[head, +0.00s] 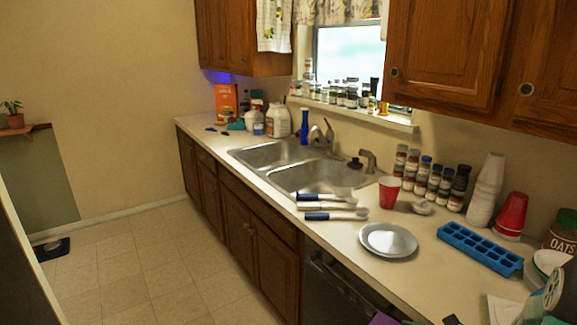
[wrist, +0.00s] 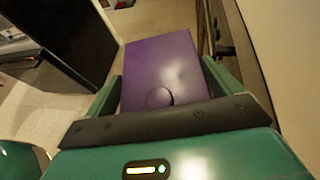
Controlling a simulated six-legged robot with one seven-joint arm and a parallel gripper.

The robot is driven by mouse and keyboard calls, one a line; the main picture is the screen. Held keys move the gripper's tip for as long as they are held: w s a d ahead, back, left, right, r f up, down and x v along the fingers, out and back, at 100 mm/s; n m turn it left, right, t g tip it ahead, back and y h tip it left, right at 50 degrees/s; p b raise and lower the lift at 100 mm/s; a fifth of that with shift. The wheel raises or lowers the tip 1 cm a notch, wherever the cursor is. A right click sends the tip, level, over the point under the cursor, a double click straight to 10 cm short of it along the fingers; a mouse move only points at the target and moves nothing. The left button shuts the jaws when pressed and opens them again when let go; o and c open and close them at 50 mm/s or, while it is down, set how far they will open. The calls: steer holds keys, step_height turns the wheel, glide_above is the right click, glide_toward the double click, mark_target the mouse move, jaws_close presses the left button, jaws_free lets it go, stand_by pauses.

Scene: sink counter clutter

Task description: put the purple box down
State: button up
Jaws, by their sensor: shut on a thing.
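The purple box (wrist: 160,65) fills the middle of the wrist view. A small round knob or disc shows on its near part. My gripper (wrist: 164,78) has one green finger on each side of the box and is shut on it. The box is held beside the counter front, over the floor side; its height cannot be told. In the head view only a purple corner (head: 383,319) shows at the bottom edge, and the rest is out of frame.
The counter (head: 340,240) holds a grey plate stack (head: 388,240), a red cup (head: 389,192), a blue ice tray (head: 480,249), spice jars and utensils by the double sink (head: 270,153). Small bare patches lie around the plates. The tiled floor (head: 150,255) is mostly clear.

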steer(key=w+a+f+g, duration=0.1)
steer(key=w+a+f, duration=0.3)
steer(key=a+f, duration=0.5)
step_height(320, 180, down, 3)
steer(key=shift+w+r+n+y, duration=0.2)
steer(key=shift+w+n+y, duration=0.1)
steer(key=shift+w+n, duration=0.1)
steer(key=shift+a+r, duration=0.1)
steer(key=shift+r, duration=0.1)
